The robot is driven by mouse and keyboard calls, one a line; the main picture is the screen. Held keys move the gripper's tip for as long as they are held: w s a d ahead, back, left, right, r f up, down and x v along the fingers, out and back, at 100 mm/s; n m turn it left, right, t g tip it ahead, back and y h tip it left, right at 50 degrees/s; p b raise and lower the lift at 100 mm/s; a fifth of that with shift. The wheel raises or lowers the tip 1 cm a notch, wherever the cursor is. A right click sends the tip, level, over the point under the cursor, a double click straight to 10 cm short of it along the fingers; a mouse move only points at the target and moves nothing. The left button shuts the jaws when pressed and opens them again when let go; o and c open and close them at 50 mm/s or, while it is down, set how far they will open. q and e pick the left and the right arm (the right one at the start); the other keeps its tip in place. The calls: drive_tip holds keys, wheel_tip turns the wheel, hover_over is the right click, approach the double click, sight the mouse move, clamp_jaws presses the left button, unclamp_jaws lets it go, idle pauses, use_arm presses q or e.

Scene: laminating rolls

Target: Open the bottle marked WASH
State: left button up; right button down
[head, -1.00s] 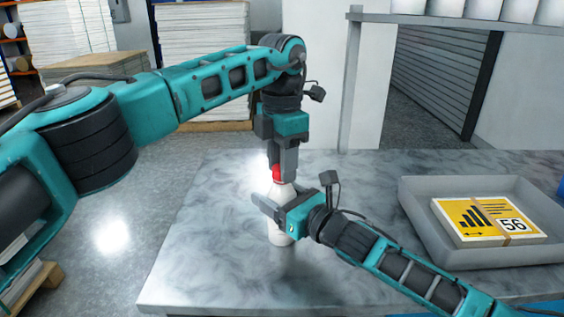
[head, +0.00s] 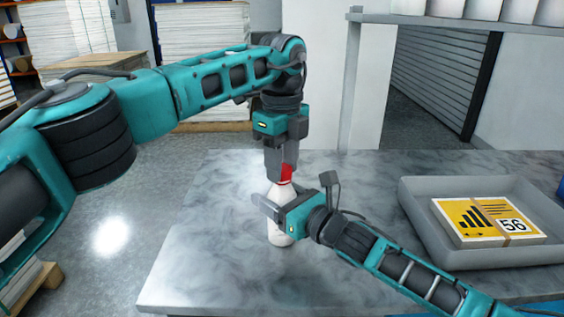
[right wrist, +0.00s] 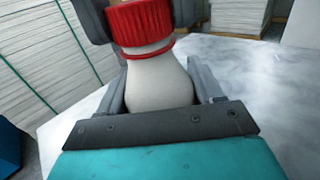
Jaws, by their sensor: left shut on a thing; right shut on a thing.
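A white bottle (head: 281,236) with a red cap (head: 286,173) stands upright on the marbled table. My right gripper (head: 268,206) is shut around the bottle's body from the right. My left gripper (head: 282,168) points down from above and is shut on the red cap. The right wrist view shows the ribbed red cap (right wrist: 140,22) with a red ring below it, the white bottle (right wrist: 158,84) between my right fingers, and my left gripper's dark fingers beside the cap. The marking on the bottle cannot be read.
A grey tray (head: 416,204) on the right of the table (head: 200,262) holds a stack with a yellow label reading 56 (head: 488,218). Paper stacks (head: 203,70) stand behind the table. The table's left part is clear.

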use_arm(q)
drive_tip(key=n, duration=0.3)
drive_tip(key=shift+n, duration=0.4)
drive_tip(key=n, duration=0.4)
drive_tip(key=shift+r, duration=0.25)
drive_tip(key=shift+r, duration=0.9)
drive_tip(key=shift+r, duration=2)
use_arm(e)
drive_tip(key=shift+c, duration=0.5)
unclamp_jaws()
drive_tip(key=shift+d, duration=0.1)
